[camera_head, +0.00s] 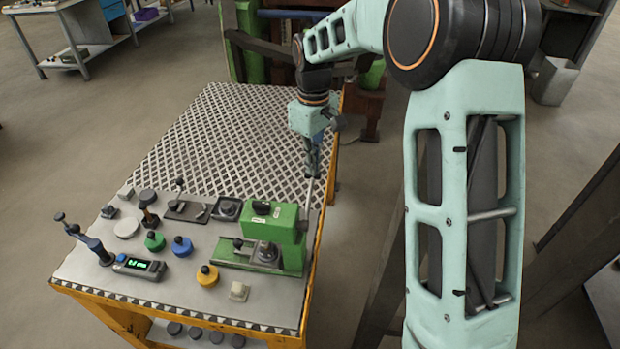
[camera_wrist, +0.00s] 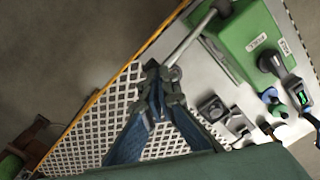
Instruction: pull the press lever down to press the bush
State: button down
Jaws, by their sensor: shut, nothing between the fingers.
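The green press (camera_head: 288,240) stands at the front right of the bench; it also shows in the wrist view (camera_wrist: 238,45). Its lever (camera_head: 308,193) is a thin grey rod rising from the press's right side; it also shows in the wrist view (camera_wrist: 192,40). My gripper (camera_head: 312,172) is shut and empty, pointing down at the lever's upper end. In the wrist view, the closed fingertips (camera_wrist: 160,70) are beside the lever's end; I cannot tell whether they touch. A dark round fixture (camera_head: 267,252) sits at the press's front. The bush cannot be made out clearly.
Blue (camera_head: 181,246), green (camera_head: 154,241) and yellow (camera_head: 207,276) knobbed parts stand left of the press. A digital gauge (camera_head: 138,266) lies at the front left. The perforated bench top (camera_head: 225,130) behind is clear.

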jog(key=shift+f, duration=0.15)
jog(key=shift+w+f, duration=0.1)
jog(key=shift+f, duration=0.1)
dwell(0.3)
jog(key=shift+w+f, duration=0.15)
jog(key=shift+f, duration=0.3)
dwell(0.6)
jog(key=shift+w+f, duration=0.1)
jog(key=shift+f, duration=0.15)
jog(key=shift+d+f+b, duration=0.1)
jog(key=shift+f+b, duration=0.2)
jog(key=shift+f, duration=0.2)
dwell(0.5)
jog(key=shift+f, duration=0.25)
jog(key=shift+w+f+b, duration=0.15)
jog(key=shift+f+b, duration=0.35)
jog(key=shift+f, duration=0.65)
dwell(1.3)
jog(key=shift+w+r+p, duration=0.1)
jog(key=shift+r+p, duration=3.5)
jog(key=shift+r, duration=1.25)
